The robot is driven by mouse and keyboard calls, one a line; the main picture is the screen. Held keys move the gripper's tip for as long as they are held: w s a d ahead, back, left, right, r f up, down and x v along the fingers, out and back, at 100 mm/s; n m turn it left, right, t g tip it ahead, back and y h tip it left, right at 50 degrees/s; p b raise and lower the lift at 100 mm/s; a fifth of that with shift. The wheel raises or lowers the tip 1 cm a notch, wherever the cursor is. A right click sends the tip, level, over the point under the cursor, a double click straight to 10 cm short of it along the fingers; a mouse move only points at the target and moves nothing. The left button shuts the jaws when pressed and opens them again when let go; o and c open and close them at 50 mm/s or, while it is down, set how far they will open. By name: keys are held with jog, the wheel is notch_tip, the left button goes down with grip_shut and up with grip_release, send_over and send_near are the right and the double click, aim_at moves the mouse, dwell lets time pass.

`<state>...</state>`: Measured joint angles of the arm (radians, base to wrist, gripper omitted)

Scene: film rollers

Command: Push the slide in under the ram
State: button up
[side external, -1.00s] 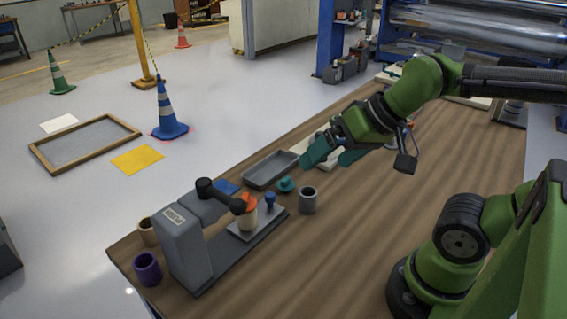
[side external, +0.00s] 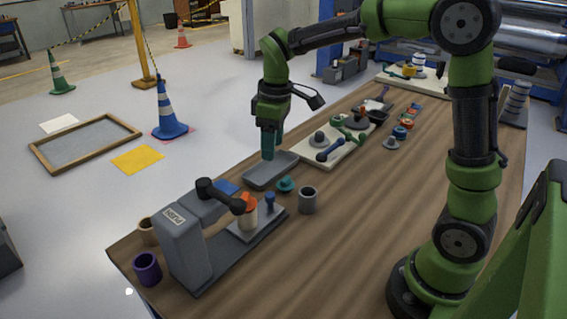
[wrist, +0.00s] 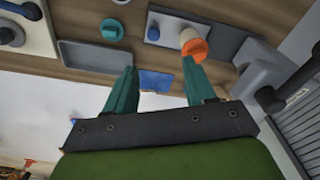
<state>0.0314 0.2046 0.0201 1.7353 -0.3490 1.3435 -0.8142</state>
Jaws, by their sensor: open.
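The grey press (side external: 185,245) stands at the table's near left end, with a black ram or lever piece reaching out from its top. The slide (side external: 240,236) is a light grey plate on the press's dark base; it also shows in the wrist view (wrist: 170,20). It carries a blue knob (side external: 270,198) and a cream cup with an orange top (side external: 247,213). The cup stands close to the black piece's end; I cannot tell whether it is directly under it. My gripper (side external: 268,156) points down, open and empty, above the grey tray, apart from the slide.
The grey tray (side external: 253,181) lies beyond the slide. A teal knobbed piece (side external: 285,185) and a grey cup (side external: 308,200) stand near the slide. A purple cup (side external: 147,268) is by the press. A pale board (side external: 340,157) holds several tools. The table's right middle is clear.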

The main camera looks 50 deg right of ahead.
aim_at(270, 194)
jog(key=f+n, duration=0.1)
jog(key=f, duration=0.4)
jog(key=w+f+n, duration=0.1)
jog(key=f, duration=0.4)
jog(key=f+n, duration=0.2)
jog(key=f, duration=0.3)
jog(key=shift+w+d+f+g, duration=0.35)
jog(key=shift+w+g, duration=0.05)
grip_shut()
